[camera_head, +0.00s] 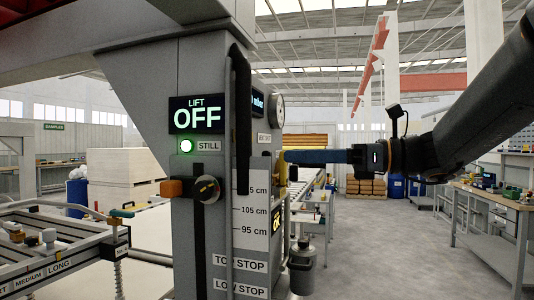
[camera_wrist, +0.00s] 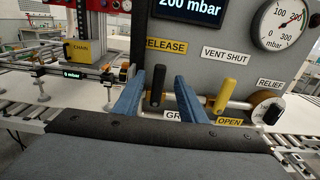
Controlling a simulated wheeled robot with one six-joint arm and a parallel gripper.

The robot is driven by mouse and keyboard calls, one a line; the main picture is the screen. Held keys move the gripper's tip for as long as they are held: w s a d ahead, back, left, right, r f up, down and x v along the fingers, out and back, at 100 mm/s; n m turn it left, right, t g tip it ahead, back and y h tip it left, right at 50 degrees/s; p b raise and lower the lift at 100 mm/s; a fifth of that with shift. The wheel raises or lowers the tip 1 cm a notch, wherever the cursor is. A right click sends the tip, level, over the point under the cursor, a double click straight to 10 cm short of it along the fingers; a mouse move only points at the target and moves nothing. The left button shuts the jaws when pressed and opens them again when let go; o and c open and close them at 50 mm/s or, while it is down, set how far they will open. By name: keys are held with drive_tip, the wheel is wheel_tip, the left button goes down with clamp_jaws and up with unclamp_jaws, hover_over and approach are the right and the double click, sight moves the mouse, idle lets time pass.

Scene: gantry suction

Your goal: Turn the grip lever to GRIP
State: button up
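The grip lever (camera_wrist: 155,90) has a black handle and shows in the wrist view. It stands upright, pointing up toward the yellow RELEASE label (camera_wrist: 167,46). The GRIP label (camera_wrist: 174,115) is below it, partly hidden by a blue finger. My gripper (camera_wrist: 160,77) is open, with one blue finger on each side of the black handle and visible gaps to it. How deep the handle lies between the fingers is hard to tell. In the head view my gripper (camera_head: 290,157) reaches left to the column's side; the lever cannot be made out there.
A yellow vent lever (camera_wrist: 221,95) stands upright close to the right finger, between VENT SHUT and OPEN labels. Farther right are the relief knob (camera_wrist: 268,104) and a gauge (camera_wrist: 283,24). A display (camera_wrist: 190,8) reads 200 mbar. The grey column (camera_head: 215,225) carries an OFF lift sign.

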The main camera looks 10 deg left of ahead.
sight(272, 154)
drive_tip(key=shift+a+r, duration=0.35)
drive_tip(key=a, duration=0.2)
drive_tip(key=a+p, duration=0.1)
drive_tip(key=a, duration=0.1)
drive_tip(key=a+p, duration=0.1)
drive_tip(key=a, duration=0.2)
drive_tip(key=shift+w+f, duration=0.15)
drive_tip(key=shift+w, duration=0.15)
clamp_jaws()
